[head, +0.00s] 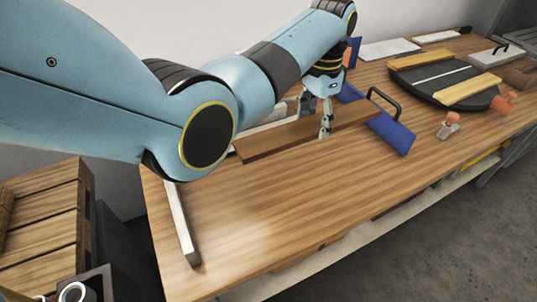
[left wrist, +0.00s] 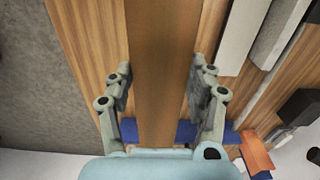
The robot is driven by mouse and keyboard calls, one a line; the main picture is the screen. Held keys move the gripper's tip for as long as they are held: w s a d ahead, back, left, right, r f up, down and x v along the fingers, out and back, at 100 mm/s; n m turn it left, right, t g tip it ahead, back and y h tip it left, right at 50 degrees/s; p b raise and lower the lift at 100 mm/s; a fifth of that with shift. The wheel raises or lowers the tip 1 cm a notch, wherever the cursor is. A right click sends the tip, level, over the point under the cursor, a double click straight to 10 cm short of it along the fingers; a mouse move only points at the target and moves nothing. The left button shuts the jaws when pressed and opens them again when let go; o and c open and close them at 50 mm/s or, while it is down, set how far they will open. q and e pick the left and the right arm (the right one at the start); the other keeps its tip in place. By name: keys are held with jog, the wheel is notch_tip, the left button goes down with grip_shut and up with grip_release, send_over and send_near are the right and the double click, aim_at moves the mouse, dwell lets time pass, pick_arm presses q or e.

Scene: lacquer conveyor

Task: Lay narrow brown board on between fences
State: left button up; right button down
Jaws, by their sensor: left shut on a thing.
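The narrow brown board (head: 275,139) is in my left gripper (head: 313,118), above or on the near middle of the wooden table; I cannot tell if it touches the top. In the left wrist view the board (left wrist: 162,60) runs lengthwise between the two fingers of my left gripper (left wrist: 160,80), which is shut on it. Its far right end passes across the blue piece. Two pale wooden bars, apparently the fences (head: 433,57) and (head: 468,90), lie on a dark round plate (head: 415,84) at the right, with a white line between them. My right gripper is not in view.
A blue piece (head: 392,133) with a black handle (head: 390,103) stands right of the board. A small orange-topped thing (head: 447,127) is near the front edge. A pale bar (head: 180,222) lies at the left end. The table's near middle is clear.

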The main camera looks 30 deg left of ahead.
pick_arm(q)
jog(key=shift+a, duration=0.1)
jog(key=p, duration=0.4)
send_over(279, 189)
notch_tip(279, 189, down, 6)
jog(key=shift+w+f, duration=0.15)
jog(key=shift+f, duration=0.1)
jog(key=shift+s+f, duration=0.2)
notch_tip(279, 189, down, 4)
jog(key=shift+r+b, duration=0.2)
jog(key=shift+b, duration=0.15)
jog(key=shift+f, duration=0.25)
jog(key=shift+f, duration=0.1)
jog(key=o, duration=1.3)
jog(key=shift+c, duration=0.2)
jog(key=shift+o, duration=0.3)
